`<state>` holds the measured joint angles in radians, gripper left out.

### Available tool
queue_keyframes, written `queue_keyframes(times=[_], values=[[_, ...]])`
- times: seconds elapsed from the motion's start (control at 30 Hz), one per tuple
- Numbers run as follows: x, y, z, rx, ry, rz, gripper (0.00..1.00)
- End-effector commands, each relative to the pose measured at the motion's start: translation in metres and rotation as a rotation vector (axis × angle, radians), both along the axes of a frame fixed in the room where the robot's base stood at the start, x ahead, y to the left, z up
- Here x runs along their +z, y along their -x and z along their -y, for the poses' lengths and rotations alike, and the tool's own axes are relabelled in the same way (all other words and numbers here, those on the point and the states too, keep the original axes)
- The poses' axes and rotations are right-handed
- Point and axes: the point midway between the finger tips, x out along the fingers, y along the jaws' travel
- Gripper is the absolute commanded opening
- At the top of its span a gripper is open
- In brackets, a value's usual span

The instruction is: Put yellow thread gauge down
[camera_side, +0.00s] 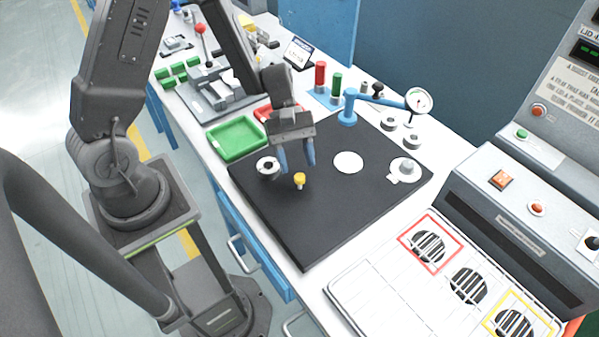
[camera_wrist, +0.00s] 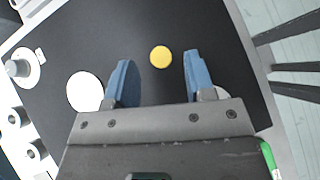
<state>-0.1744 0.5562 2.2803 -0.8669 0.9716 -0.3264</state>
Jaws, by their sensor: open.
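The yellow thread gauge (camera_side: 299,180) stands on the black mat (camera_side: 310,235), with its yellow top up and a paler lower part. In the wrist view the gauge (camera_wrist: 161,56) is a round yellow disc on the dark mat, seen from above. My gripper (camera_side: 297,168) is open, with its two blue fingers pointing down near the gauge. In the wrist view the blue fingers (camera_wrist: 158,75) are spread wide, with the gauge between their lines and a little beyond their tips. Nothing is held between them.
A white-and-dark ring (camera_side: 267,167) lies left of the gauge on the mat. A white disc (camera_side: 348,162) and a grey knobbed part (camera_side: 403,170) lie to the right. The mat's front is clear.

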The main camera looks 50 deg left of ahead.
Motion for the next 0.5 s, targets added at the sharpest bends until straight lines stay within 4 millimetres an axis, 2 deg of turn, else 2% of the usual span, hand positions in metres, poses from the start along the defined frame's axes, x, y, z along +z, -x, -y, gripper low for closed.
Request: queue_keyframes(times=[0.03, 0.23, 0.5], values=[[0.009, -0.005, -0.009, 0.004, 0.001, 0.009, 0.49], [0.038, -0.014, -0.038, 0.004, -0.001, 0.006, 0.49], [0.059, -0.019, -0.057, -0.001, -0.001, 0.003, 0.49]])
